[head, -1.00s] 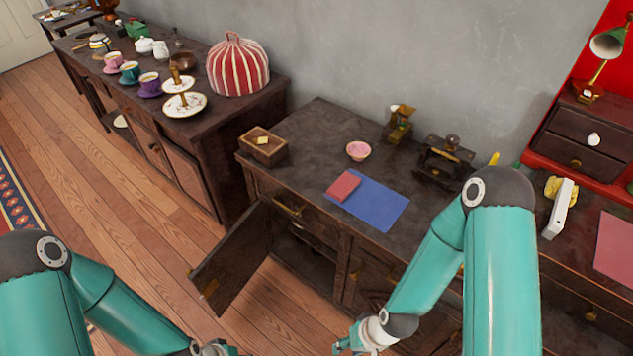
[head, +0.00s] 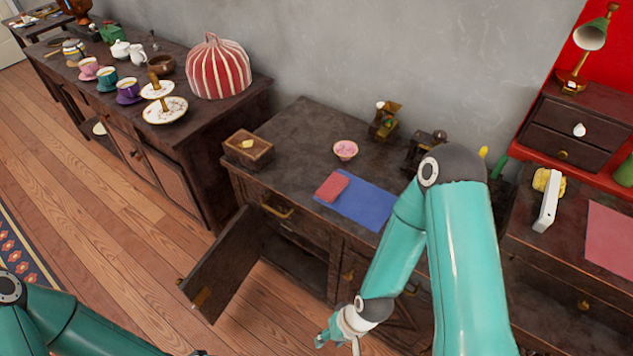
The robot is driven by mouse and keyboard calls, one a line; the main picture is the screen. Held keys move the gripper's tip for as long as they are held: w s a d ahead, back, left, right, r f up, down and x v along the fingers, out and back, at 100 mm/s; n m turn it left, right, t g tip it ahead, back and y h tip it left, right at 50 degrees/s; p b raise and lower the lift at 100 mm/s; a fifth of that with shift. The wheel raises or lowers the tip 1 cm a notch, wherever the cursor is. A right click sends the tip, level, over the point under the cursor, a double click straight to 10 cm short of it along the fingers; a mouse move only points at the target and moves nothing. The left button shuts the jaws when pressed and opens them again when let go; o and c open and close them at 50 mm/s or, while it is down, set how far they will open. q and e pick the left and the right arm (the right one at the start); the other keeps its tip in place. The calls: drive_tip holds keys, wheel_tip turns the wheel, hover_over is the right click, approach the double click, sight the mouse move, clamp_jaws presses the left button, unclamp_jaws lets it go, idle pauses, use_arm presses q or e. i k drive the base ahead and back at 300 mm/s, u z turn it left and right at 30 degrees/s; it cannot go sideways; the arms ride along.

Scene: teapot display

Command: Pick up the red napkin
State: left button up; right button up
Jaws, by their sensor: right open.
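The red napkin (head: 332,187) lies folded on the dark wooden cabinet top, at the left end of a blue mat (head: 362,204). My right gripper (head: 337,345) is at the bottom of the head view, low in front of the cabinet, below and apart from the napkin. It is open and only partly visible at the frame's lower edge. My left arm is at the lower left; its gripper is almost wholly cut off by the bottom edge.
A cabinet door (head: 222,277) hangs open at the front left. A pink bowl (head: 345,149), a small wooden box (head: 248,149) and a brass grinder (head: 385,121) stand around the napkin. My right arm covers part of the blue mat's right side.

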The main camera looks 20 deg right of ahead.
sight(330, 191)
drive_tip(key=u, duration=0.35)
drive_tip(key=i, duration=0.95)
drive_tip(key=z, duration=0.55)
